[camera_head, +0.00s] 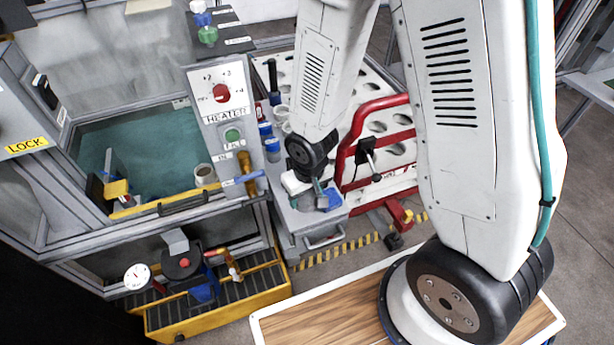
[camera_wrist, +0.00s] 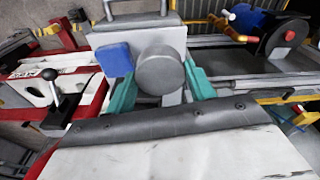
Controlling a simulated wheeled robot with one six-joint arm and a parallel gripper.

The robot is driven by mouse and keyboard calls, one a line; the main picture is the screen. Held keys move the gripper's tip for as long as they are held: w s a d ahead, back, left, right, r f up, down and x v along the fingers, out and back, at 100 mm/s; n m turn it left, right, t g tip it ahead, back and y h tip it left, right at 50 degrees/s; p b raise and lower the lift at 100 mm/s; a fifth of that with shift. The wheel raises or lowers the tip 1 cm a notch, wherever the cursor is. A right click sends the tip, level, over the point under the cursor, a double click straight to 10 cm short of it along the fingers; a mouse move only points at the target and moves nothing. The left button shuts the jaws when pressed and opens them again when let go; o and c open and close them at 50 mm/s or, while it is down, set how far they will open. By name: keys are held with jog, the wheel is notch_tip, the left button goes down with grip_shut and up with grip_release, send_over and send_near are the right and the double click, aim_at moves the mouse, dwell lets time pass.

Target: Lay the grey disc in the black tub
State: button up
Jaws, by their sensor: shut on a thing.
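The grey disc (camera_wrist: 160,74) sits between the two teal fingers of my gripper (camera_wrist: 160,88) in the wrist view. The fingers are shut on it, one on each side. In the head view my gripper (camera_head: 318,192) is over the grey cart top, and the disc (camera_head: 322,203) is small and partly hidden there. I cannot tell whether the disc touches the surface beneath it. I cannot clearly pick out the black tub in either view.
A blue block (camera_wrist: 114,59) lies beside the disc on the grey cart top (camera_head: 298,219). A red frame (camera_head: 349,150) stands close to the right of my gripper. The heater panel (camera_head: 222,115) is at left, above a yellow ribbed tray (camera_head: 245,293). Small bottles (camera_head: 272,150) stand behind.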

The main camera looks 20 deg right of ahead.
jog(key=shift+w+d+f, duration=0.85)
jog(key=shift+w+d, duration=0.15)
jog(key=shift+w, duration=1.3)
jog(key=shift+w+d+f, duration=0.8)
jog(key=shift+w+d, duration=0.2)
jog(key=shift+w, duration=1.3)
jog(key=shift+w+d+f, duration=0.85)
jog(key=shift+w+d, duration=0.15)
jog(key=shift+w, duration=1.3)
jog(key=shift+f, duration=0.1)
jog(key=shift+f, duration=0.5)
jog(key=o, duration=0.6)
jog(key=shift+o, duration=0.2)
